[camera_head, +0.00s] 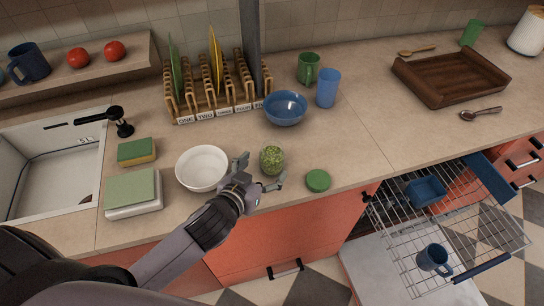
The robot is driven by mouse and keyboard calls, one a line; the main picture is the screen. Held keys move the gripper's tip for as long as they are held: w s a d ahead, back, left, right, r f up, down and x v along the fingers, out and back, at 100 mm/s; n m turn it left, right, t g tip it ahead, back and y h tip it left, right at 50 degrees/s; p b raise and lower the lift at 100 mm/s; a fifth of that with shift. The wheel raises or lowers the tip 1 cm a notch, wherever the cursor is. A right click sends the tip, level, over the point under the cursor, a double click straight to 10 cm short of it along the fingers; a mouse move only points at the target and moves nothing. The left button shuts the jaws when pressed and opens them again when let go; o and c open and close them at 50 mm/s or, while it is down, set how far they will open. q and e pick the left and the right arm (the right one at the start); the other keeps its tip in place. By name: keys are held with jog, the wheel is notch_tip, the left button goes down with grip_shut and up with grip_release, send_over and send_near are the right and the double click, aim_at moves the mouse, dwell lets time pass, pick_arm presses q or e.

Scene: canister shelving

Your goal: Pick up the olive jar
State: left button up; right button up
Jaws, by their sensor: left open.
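The olive jar (272,160) is a small clear jar full of green olives. It stands upright near the front edge of the counter. A round green lid (318,181) lies flat on the counter to its right. My left gripper (262,172) is open at the jar, with one finger to its left and the other at its lower right. I cannot tell whether the fingers touch the jar. My right gripper is not in view.
A white bowl (203,168) stands close to the left of my gripper. A blue bowl (286,107), a blue cup (328,88) and a wooden plate rack (190,103) are behind. The dishwasher rack (450,226) is pulled out at lower right. The counter right of the lid is clear.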

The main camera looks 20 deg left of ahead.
aim_at(266, 166)
pick_arm(q)
jog(key=p+x, duration=0.1)
jog(key=x, duration=0.3)
jog(key=shift+a+f, duration=0.1)
jog(key=shift+w+f, duration=0.3)
jog(key=shift+w, duration=0.1)
jog(key=shift+c, duration=0.5)
jog(key=c, duration=0.8)
jog(key=shift+r, duration=0.1)
jog(key=c, duration=0.7)
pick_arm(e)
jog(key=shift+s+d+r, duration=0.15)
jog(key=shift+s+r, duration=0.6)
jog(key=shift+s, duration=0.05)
